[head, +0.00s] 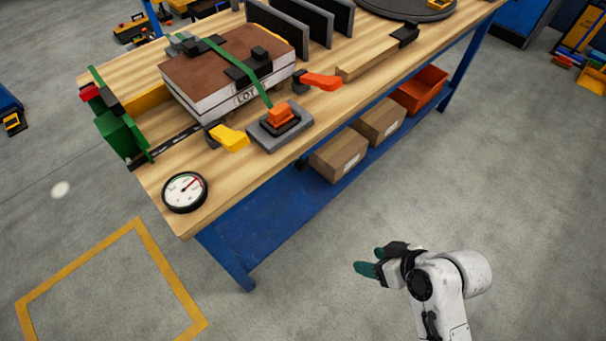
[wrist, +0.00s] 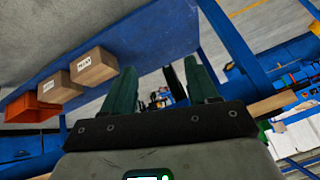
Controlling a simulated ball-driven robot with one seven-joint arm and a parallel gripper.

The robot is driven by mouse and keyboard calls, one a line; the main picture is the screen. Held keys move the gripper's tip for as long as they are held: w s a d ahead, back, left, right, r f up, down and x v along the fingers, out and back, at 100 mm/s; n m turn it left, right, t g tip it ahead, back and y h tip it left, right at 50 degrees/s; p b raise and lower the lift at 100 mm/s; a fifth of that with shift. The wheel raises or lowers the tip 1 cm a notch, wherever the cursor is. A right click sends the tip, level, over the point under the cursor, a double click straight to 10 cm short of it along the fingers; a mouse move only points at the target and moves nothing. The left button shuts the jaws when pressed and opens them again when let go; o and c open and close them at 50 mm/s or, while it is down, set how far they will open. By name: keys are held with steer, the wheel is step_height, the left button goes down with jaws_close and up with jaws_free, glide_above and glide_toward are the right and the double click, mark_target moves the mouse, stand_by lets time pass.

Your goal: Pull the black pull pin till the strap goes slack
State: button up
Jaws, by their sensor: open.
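A green strap (head: 255,84) runs over a brown-topped panel stack (head: 215,72) labelled "LOT" on the workbench. The strap comes down the near side to an orange block (head: 280,114) on a grey base. Small black blocks (head: 247,70) sit by the strap on top of the stack. I cannot single out the black pull pin among the dark parts. The strap looks straight and taut. My gripper (head: 368,262) hangs off the bench over the floor at lower right, far from the strap. Its green fingers are apart and empty in the wrist view (wrist: 162,92).
A yellow handle (head: 231,138), a red-orange handle (head: 321,81) and a round gauge (head: 184,192) are along the bench's near side. Cardboard boxes (head: 340,154) and an orange bin (head: 419,90) sit on the blue lower shelf. The floor around my gripper is clear.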

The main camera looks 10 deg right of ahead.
steer(key=w+a+f+n+t+y+b, duration=0.25)
steer(key=w+a+y+b, duration=0.2)
steer(key=w, duration=0.45)
steer(key=m+t+b, duration=0.2)
steer(key=t+b, duration=0.1)
steer(key=t, duration=0.4)
glide_toward(305, 168)
steer(key=shift+y, duration=0.25)
steer(key=p+x, duration=0.1)
steer(key=x, duration=0.9)
steer(key=shift+w+a, duration=0.2)
steer(key=shift+w, duration=0.1)
jaws_close()
